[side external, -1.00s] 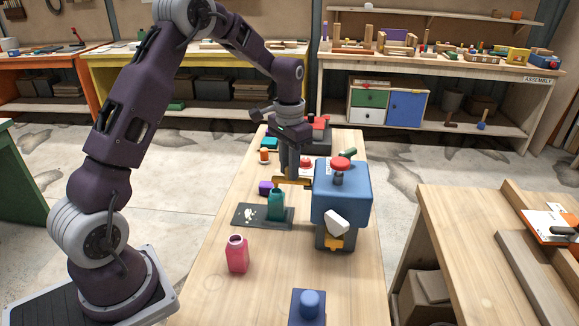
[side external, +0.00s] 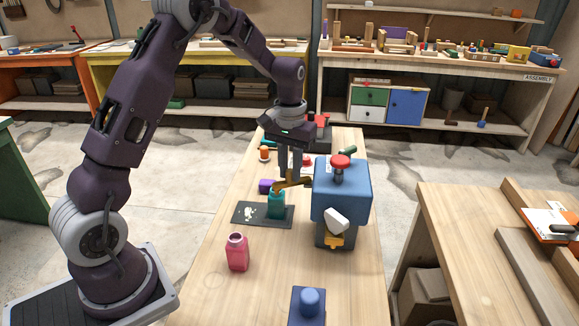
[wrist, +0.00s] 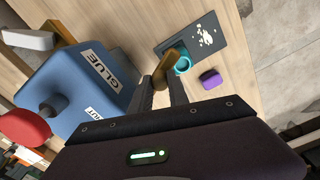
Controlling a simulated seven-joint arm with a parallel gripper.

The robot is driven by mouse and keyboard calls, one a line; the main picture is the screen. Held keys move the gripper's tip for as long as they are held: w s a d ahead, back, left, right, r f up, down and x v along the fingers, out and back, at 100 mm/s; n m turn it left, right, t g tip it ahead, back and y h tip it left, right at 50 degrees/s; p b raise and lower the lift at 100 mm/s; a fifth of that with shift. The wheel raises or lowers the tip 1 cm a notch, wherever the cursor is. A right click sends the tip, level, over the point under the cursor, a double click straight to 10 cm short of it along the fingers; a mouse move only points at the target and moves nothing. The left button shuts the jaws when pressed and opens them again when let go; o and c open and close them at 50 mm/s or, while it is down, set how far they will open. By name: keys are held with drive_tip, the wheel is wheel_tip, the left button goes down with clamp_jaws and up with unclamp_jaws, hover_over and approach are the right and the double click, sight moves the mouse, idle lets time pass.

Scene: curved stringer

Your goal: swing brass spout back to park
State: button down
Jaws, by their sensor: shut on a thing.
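The brass spout (side external: 283,186) sticks out leftward from the blue glue dispenser (side external: 342,190). Its free end is at the mouth of the teal bottle (side external: 276,206), which stands upright on a dark mat (side external: 242,213). My gripper (side external: 292,178) points down and is shut on the spout between the dispenser and the bottle. In the wrist view the brass spout (wrist: 171,68) shows between and beyond the fingers of my gripper (wrist: 163,84). There its end is beside or over the rim of the teal bottle (wrist: 182,65); I cannot tell if they touch.
A purple block (side external: 265,186) lies just behind the mat. A pink bottle (side external: 237,253) stands in front of it. The dispenser has a red knob (side external: 340,161) on top and a white lever (side external: 336,220) in front. A blue object (side external: 309,305) stands at the near edge.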

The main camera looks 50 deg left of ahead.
drive_tip(key=shift+d+n, duration=0.45)
drive_tip(key=shift+n, duration=0.75)
drive_tip(key=shift+d+n, duration=0.5)
drive_tip(key=shift+n, duration=0.7)
drive_tip(key=shift+d+n, duration=0.45)
drive_tip(key=shift+n, duration=0.75)
